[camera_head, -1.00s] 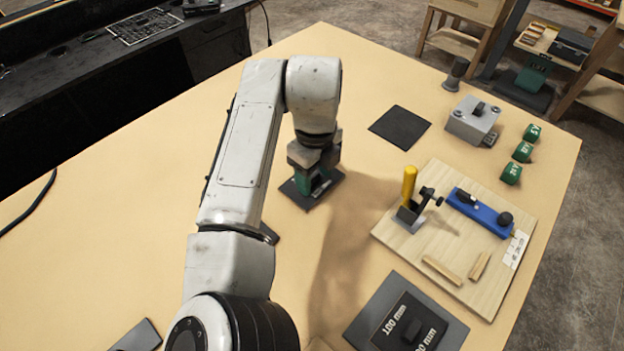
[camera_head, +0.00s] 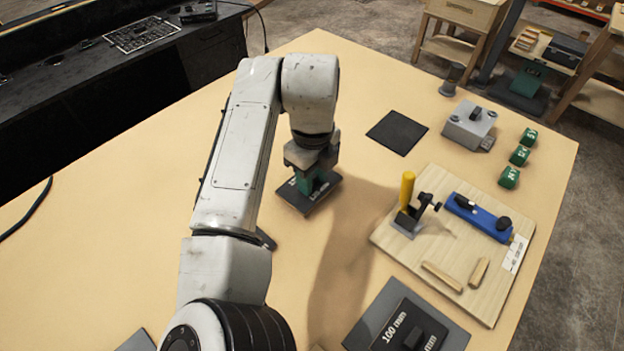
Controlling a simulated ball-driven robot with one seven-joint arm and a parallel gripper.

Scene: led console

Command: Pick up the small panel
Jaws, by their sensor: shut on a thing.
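The small panel (camera_head: 327,184) is a dark flat plate with white lettering, left of the table's middle. My gripper (camera_head: 311,183) points down over its middle and is shut on it. Green parts show between the gripper body and the plate; I cannot tell whether they are fingers or a handle. The grip itself is mostly hidden. The panel looks roughly level, and I cannot tell whether it touches the table (camera_head: 130,215) or is slightly above it.
A larger 100 mm panel (camera_head: 388,327) lies on a grey base at the front right. A wooden board (camera_head: 447,263) with a yellow-handled clamp (camera_head: 406,190) and blue fixture (camera_head: 478,217) is right. Behind are a black mat (camera_head: 397,132), grey box (camera_head: 470,124) and green blocks (camera_head: 519,155).

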